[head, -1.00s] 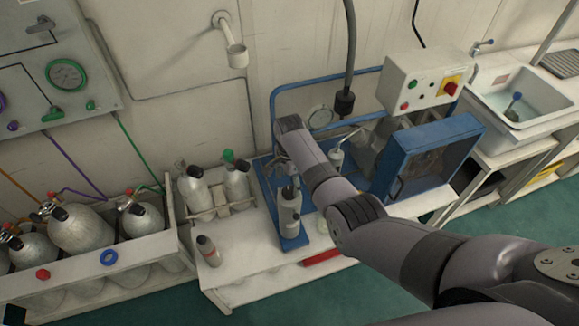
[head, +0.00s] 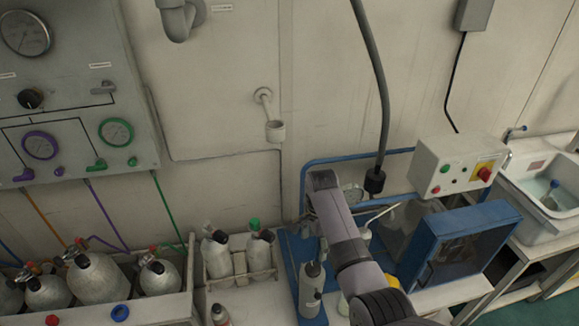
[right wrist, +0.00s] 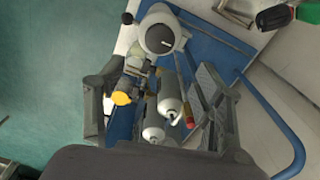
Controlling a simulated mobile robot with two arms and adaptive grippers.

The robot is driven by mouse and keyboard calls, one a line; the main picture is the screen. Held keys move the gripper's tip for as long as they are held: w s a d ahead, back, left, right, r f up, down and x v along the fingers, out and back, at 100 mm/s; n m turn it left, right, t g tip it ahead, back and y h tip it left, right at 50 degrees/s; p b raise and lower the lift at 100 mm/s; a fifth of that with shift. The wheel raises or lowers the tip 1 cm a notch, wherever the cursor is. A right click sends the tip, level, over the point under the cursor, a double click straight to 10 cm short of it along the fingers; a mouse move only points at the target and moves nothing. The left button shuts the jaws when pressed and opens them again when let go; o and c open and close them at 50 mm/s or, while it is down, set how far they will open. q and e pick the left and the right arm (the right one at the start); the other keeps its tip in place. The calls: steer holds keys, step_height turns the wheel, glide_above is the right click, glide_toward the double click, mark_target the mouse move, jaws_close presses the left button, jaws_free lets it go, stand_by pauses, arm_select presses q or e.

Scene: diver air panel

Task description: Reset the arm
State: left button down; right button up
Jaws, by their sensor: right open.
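My right arm reaches in from the bottom right of the head view, with its wrist over the blue-framed station on the bench. My right gripper (head: 314,228) points down there and is mostly hidden behind the wrist. In the right wrist view its two fingers (right wrist: 158,88) stand wide apart. Between and below them show small grey cylinders (right wrist: 170,95), a fitting with a yellow knob (right wrist: 121,98) and a rounded grey part (right wrist: 160,30). I cannot see either finger touching them. A grey bottle (head: 311,288) stands just below the gripper in the head view. My left gripper is not in view.
A blue open guard box (head: 465,245) and a control box with buttons (head: 458,165) are right of my arm. Bottles in a rack (head: 240,280) and large cylinders (head: 95,280) stand left. A gauge panel (head: 70,90) is on the wall. A hose (head: 372,80) hangs behind.

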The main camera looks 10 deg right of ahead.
steer(key=s+d+f+n+t, duration=0.1)
steer(key=s+f+n, duration=0.15)
steer(key=s, duration=0.35)
steer(key=s+d+f+n, duration=0.1)
steer(key=s+d+n, duration=0.15)
steer(key=s, duration=0.25)
steer(key=s+d+f+n+t, duration=0.1)
steer(key=s+f+n, duration=0.1)
steer(key=s+n, duration=0.3)
steer(key=s+a+r+n+t, duration=0.1)
steer(key=s+r+n, duration=0.3)
steer(key=s, duration=0.5)
steer(key=s+r+n+t, duration=0.1)
steer(key=s+r+n, duration=0.25)
steer(key=s, duration=0.45)
step_height(320, 180, down, 28)
steer(key=f+g+b, duration=0.1)
steer(key=g+b, duration=0.1)
steer(key=b, duration=0.4)
steer(key=s+d+f+b, duration=0.1)
steer(key=s+f+b, duration=0.1)
steer(key=s+f, duration=0.6)
steer(key=s+d+f+b, duration=0.1)
steer(key=s+f+b, duration=0.2)
steer(key=s+f, duration=0.6)
step_height(320, 180, down, 7)
steer(key=shift+s+d+r+g, duration=0.1)
steer(key=shift+s+d+g, duration=0.1)
steer(key=shift+g, duration=0.2)
steer(key=shift+n, duration=0.25)
